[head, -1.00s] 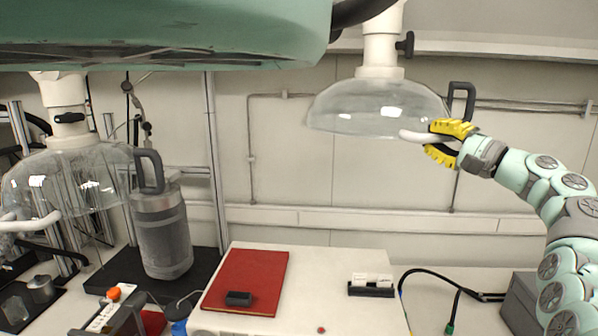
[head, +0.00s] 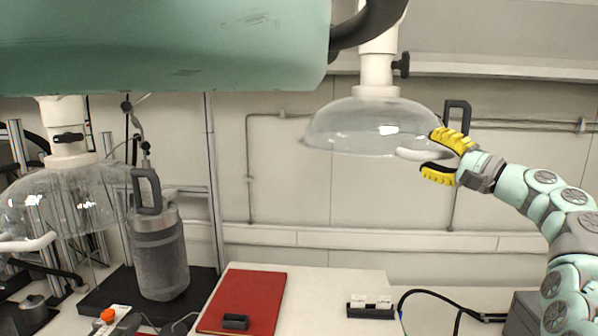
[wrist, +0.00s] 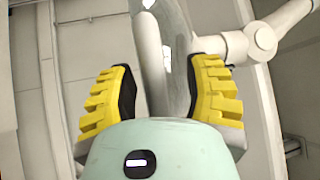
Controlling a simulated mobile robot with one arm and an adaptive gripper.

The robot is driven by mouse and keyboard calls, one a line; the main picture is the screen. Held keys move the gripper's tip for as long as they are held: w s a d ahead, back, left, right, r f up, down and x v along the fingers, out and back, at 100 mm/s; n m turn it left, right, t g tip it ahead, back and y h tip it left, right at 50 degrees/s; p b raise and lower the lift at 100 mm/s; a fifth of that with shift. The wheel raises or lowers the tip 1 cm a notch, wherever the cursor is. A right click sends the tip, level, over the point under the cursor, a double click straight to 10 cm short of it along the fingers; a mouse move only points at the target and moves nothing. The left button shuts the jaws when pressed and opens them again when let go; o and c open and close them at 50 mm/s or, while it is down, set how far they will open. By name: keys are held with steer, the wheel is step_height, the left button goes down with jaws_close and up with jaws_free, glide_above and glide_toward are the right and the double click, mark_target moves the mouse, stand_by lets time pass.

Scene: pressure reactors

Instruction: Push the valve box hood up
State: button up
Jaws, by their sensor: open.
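A clear dome hood (head: 375,128) hangs from a white pipe (head: 377,70) in the right half of the head view. A white handle (head: 425,154) sticks out at its right rim. My gripper (head: 430,152) has its yellow fingers open, one above and one below the handle.
A second clear hood (head: 65,200) with a white handle hangs at the left. A grey metal vessel (head: 160,262) with a dark handle stands on a black base. A red book (head: 245,300) and a small card holder (head: 370,310) lie on the table below. Wall space under the right hood is clear.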

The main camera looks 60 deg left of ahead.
steer(key=v, duration=1.2)
steer(key=shift+w+r, duration=0.1)
